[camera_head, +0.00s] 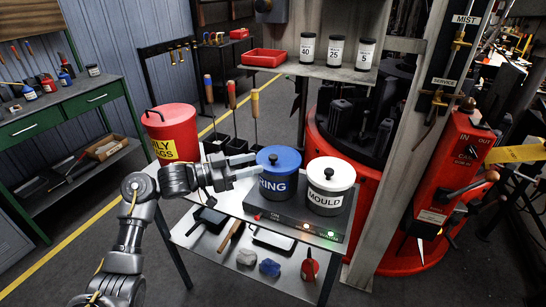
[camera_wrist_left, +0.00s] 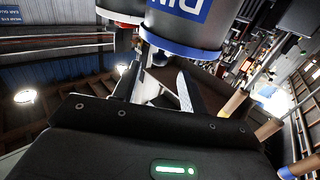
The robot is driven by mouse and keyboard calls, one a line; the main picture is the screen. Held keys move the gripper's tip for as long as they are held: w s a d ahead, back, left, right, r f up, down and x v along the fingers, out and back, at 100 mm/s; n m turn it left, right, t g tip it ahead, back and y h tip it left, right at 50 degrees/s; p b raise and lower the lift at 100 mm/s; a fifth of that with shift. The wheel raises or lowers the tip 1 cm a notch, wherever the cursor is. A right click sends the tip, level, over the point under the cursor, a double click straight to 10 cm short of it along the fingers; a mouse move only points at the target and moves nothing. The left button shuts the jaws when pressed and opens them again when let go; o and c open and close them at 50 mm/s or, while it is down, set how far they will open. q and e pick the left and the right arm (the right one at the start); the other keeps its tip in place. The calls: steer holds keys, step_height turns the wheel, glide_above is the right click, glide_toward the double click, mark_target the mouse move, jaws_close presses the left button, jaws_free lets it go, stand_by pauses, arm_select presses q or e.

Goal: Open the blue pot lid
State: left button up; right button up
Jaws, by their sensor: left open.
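The blue pot (camera_head: 280,186), labelled RING, stands on a dark base unit on the small table. Its blue lid (camera_head: 286,156) is seated on top, with a dark knob (camera_head: 272,158) in the middle. My left gripper (camera_head: 248,167) is open and empty, just left of the lid, with its fingers pointing at it. In the left wrist view the picture is upside down: the lid's blue rim (camera_wrist_left: 180,47) and the pot body (camera_wrist_left: 180,25) lie just beyond my open fingers (camera_wrist_left: 162,84). Whether a finger touches the lid I cannot tell. My right gripper is not in view.
A white pot (camera_head: 330,198) labelled MOULD stands close at the right of the blue pot. A red oily-rags bin (camera_head: 172,128) is behind my left arm. Tall-handled tools (camera_head: 232,95) stand behind the pots. A shelf (camera_head: 320,71) with jars hangs above.

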mark_target(273, 156)
arm_select(q)
steer(key=p+x, duration=0.1)
steer(key=x, duration=0.6)
jaws_close()
